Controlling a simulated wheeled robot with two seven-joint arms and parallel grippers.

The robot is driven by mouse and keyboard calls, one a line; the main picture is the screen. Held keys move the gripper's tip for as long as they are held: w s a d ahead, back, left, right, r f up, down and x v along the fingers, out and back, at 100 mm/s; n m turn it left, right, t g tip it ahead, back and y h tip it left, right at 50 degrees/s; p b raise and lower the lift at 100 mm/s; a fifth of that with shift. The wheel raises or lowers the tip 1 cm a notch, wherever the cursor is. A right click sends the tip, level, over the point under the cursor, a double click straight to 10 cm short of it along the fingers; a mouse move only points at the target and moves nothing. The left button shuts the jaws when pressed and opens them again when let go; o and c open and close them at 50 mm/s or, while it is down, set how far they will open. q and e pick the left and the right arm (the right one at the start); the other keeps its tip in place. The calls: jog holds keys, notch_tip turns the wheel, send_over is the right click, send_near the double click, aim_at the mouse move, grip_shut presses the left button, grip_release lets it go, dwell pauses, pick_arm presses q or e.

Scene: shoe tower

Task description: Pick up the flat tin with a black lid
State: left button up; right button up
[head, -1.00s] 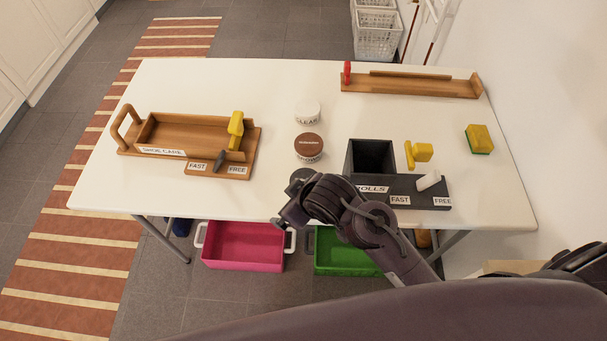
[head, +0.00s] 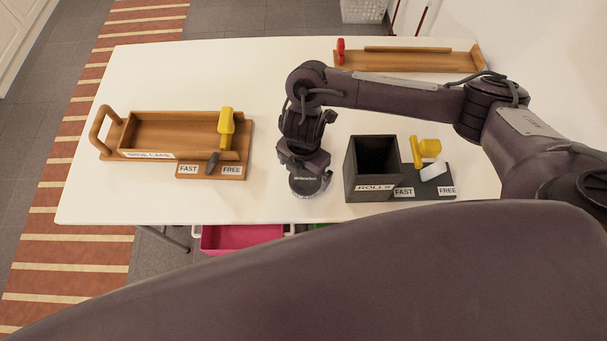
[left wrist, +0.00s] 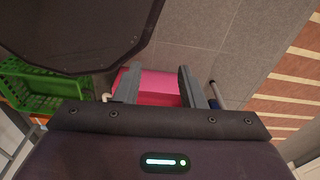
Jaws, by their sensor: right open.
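The flat tin with a black lid (head: 309,186) stands near the table's front edge in the head view, with light lettering on its lid. My right gripper (head: 305,166) points down right above it and hides its back part. The right gripper is open; I cannot tell whether its fingers touch the tin. In the left wrist view my left gripper (left wrist: 157,88) is open and empty, with its fingers apart above the floor and a pink bin (left wrist: 160,84). The left gripper does not show in the head view.
A dark box (head: 370,188) stands close right of the tin. A wooden rack (head: 400,62) lies at the back. The white table (head: 270,85) is clear between the caddy and my right arm.

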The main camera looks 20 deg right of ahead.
jog(key=f+b, duration=0.1)
jog(key=f, duration=0.1)
jog(key=f+b, duration=0.1)
jog(key=f, duration=0.1)
jog(key=f+b, duration=0.1)
jog(key=f, duration=0.2)
jog(key=shift+w+d, duration=0.15)
jog(key=shift+d, duration=0.1)
jog(key=shift+f, duration=0.1)
jog(key=shift+c, duration=0.3)
jog(key=c, duration=1)
jog(key=shift+c, duration=0.2)
notch_tip(320, 180, up, 11)
jog(key=p, duration=0.6)
notch_tip(320, 180, up, 9)
jog(key=p, duration=0.2)
send_over(305, 179)
